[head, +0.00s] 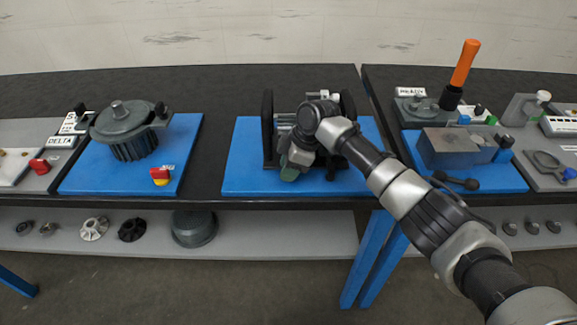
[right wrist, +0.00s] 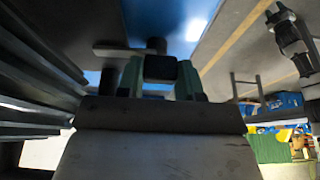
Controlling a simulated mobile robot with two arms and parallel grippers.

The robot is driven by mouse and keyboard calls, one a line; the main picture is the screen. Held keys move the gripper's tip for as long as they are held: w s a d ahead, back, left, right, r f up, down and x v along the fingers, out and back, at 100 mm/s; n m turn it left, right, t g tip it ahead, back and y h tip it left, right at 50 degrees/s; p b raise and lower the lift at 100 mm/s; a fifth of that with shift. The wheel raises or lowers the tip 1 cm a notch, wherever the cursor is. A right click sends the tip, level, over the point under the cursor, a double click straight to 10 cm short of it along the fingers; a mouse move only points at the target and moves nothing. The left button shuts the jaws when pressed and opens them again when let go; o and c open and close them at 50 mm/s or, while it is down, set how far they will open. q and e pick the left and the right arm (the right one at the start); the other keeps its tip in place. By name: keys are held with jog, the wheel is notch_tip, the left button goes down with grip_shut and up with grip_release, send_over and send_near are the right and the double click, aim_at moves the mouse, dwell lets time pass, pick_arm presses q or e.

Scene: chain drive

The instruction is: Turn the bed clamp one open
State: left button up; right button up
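A black fixture with two uprights (head: 267,128) stands on the middle blue mat (head: 238,160). My right gripper (head: 289,172) is low at its front, with my wrist and arm covering much of the fixture. In the right wrist view the two greenish fingers (right wrist: 160,78) are apart. A dark block (right wrist: 160,68) shows between them; I cannot tell if they grip it. A grey bar (right wrist: 118,50) with a dark knob (right wrist: 156,44) lies just beyond. No part is marked as bed clamp one, and I cannot tell its position. My left gripper is not in view.
A dark ribbed motor (head: 128,130) and a red-yellow switch (head: 160,176) are on the left mat. A grey box (head: 457,148) and an orange-handled lever (head: 463,65) stand at right. The shelf (head: 290,232) below holds several round parts. Bench space behind the fixture is clear.

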jog(key=shift+r+m+p, duration=0.15)
jog(key=shift+m+p, duration=0.25)
jog(key=shift+p, duration=0.3)
jog(key=shift+c, duration=0.4)
jog(key=m+t+p, duration=0.1)
jog(key=m+p, duration=0.2)
jog(key=m+t+h+p, duration=0.1)
jog(key=m+p, duration=0.1)
jog(key=p, duration=0.1)
jog(key=m+t+p, duration=0.1)
jog(key=m+p, duration=0.2)
jog(key=shift+s+a+r+m+p, duration=0.1)
jog(key=shift+a+m+p, duration=0.2)
jog(key=shift+p, duration=0.05)
jog(key=m+h+p, duration=0.1)
jog(key=m+p, duration=0.1)
jog(key=shift+m+t, duration=0.3)
jog(key=shift+t, duration=0.1)
jog(key=shift+a+m+h+p, duration=0.1)
jog(key=shift+m+h+p, duration=0.25)
jog(key=shift+m, duration=0.55)
jog(key=shift+f+m+t+h, duration=0.25)
jog(key=shift+m+h, duration=0.2)
jog(key=shift+m, duration=0.65)
jog(key=shift+w+m+h+p, duration=0.2)
jog(key=shift+m+h+p, duration=0.2)
jog(key=shift+m, duration=0.5)
jog(key=o, duration=0.9)
